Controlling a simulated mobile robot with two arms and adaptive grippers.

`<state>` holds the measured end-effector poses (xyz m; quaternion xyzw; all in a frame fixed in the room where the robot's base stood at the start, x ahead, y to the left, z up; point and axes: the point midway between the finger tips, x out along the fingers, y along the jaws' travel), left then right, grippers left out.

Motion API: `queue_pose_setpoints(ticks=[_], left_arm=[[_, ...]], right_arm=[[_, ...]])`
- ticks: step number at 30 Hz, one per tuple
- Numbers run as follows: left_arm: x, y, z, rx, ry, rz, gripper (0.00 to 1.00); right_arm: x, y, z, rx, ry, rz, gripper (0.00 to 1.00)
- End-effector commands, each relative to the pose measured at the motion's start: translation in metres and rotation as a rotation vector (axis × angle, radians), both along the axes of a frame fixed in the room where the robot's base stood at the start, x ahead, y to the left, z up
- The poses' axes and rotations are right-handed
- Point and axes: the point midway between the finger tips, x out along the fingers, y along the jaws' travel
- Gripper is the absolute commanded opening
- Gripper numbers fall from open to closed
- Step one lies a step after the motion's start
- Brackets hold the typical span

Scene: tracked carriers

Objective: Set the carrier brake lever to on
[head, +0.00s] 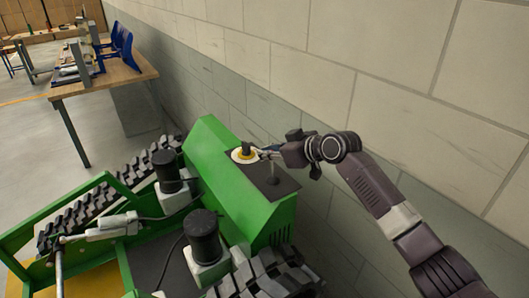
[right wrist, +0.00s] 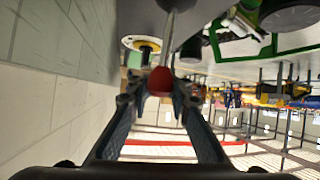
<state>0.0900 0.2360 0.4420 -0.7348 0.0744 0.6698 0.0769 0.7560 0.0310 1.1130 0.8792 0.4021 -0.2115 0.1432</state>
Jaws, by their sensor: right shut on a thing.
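The green tracked carrier (head: 222,170) stands beside the wall, with a dark panel (head: 285,188) on its top. A lever rises from a dark round base (head: 272,181) on this panel. In the right wrist view its thin metal rod (right wrist: 170,38) ends in a red knob (right wrist: 160,80). My right gripper (head: 268,152) is over the panel, its fingertips shut on the red knob; the right wrist view shows the fingertips (right wrist: 160,88) on both sides of it. I cannot read any on or off marking. My left gripper is not in view.
A yellow-ringed dark knob (head: 245,153) sits on the panel close to my right gripper. The block wall (head: 400,75) runs close behind the carrier. A wooden table (head: 110,78) with blue items stands at the upper left. Open floor lies left of the carrier.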

Motion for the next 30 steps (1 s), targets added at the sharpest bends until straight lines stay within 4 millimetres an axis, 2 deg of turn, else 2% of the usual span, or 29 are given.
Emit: queue_pose_setpoints(ticks=[1,11,12,17,25,30], left_arm=[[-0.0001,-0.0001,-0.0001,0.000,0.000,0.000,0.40],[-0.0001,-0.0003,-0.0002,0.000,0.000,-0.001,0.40],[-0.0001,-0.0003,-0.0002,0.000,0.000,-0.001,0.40],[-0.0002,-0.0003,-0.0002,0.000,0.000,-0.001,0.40],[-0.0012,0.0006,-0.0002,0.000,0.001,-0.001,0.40],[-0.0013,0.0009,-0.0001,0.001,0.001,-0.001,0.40]], right_arm=[[0.0021,-0.0073,-0.0053,-0.014,0.004,-0.009,0.00],[0.0017,-0.0081,-0.0075,-0.016,0.008,-0.009,0.00],[0.0017,-0.0081,-0.0076,-0.016,0.008,-0.009,0.18],[0.0012,-0.0062,-0.0066,-0.012,0.008,-0.007,0.35],[0.0002,-0.0032,-0.0038,-0.008,0.004,-0.003,0.36],[-0.0050,-0.0099,0.0014,-0.006,0.003,-0.003,0.36]])
